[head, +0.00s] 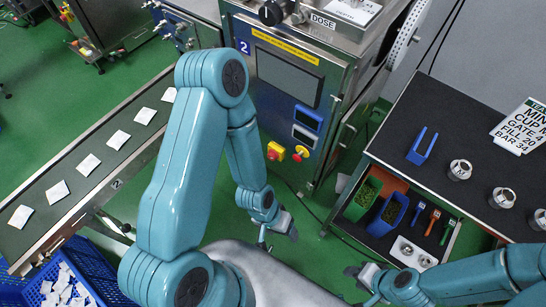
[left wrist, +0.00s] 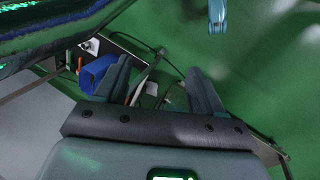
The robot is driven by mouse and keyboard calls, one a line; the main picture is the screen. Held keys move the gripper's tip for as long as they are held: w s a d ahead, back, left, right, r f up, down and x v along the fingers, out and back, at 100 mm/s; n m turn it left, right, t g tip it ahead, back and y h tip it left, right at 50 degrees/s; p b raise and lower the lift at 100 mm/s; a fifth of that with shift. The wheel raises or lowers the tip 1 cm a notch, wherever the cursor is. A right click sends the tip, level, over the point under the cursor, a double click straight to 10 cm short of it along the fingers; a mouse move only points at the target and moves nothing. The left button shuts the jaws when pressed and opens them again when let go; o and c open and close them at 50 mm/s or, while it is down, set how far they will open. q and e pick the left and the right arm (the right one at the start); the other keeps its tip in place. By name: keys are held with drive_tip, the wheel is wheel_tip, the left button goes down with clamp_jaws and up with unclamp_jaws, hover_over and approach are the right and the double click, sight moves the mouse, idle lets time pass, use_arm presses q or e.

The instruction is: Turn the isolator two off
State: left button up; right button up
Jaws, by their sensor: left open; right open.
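The machine marked 2 (head: 290,80) stands at the back centre. On its lower front are a red and yellow switch (head: 275,151) and, just right of it, a red knob on yellow (head: 299,153). Which one is the isolator, and its handle position, I cannot tell for sure. My left gripper (head: 278,232) is open and empty, low over the floor below these controls and apart from them. Its spread fingers also show in the left wrist view (left wrist: 160,78), with nothing between them. My right gripper (head: 362,275) is open at the lower right, by the bench drawer.
A conveyor (head: 75,207) with several teabags runs along the left, above a blue crate (head: 95,268). A dark bench (head: 440,110) on the right holds metal cups and a blue fork-shaped piece (head: 422,146). Green floor lies open between conveyor and machine.

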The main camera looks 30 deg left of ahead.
use_arm(q)
drive_tip(key=s+a+f+n+g+b, duration=0.2)
drive_tip(key=s+f+b, duration=0.1)
drive_tip(key=f+b, duration=0.3)
drive_tip(key=n+t+y+b, duration=0.3)
drive_tip(key=n+t+b, duration=1.8)
drive_tip(key=b, duration=0.5)
approach(270, 158)
drive_tip(key=shift+n+g+h, duration=0.3)
drive_tip(key=shift+n+g, duration=0.2)
drive_tip(key=shift+g, duration=0.2)
drive_tip(key=w+b, duration=0.1)
drive_tip(key=w, duration=0.1)
drive_tip(key=w+r+b, duration=0.1)
drive_tip(key=w, duration=0.2)
drive_tip(key=w+b, duration=0.1)
drive_tip(key=w, duration=0.2)
drive_tip(key=shift+d+r+b, duration=0.15)
drive_tip(key=shift+d+b, duration=0.15)
drive_tip(key=shift+b, duration=0.05)
drive_tip(key=shift+w+r, duration=0.1)
drive_tip(key=shift+w, duration=0.25)
drive_tip(key=c, duration=1.1)
use_arm(e)
wheel_tip(270, 158, down, 35)
drive_tip(key=w+d, duration=0.1)
drive_tip(key=shift+w+d+f+m+t, duration=0.15)
drive_tip(key=shift+w+d+m+t, duration=0.05)
drive_tip(key=shift+d+m+t, duration=0.1)
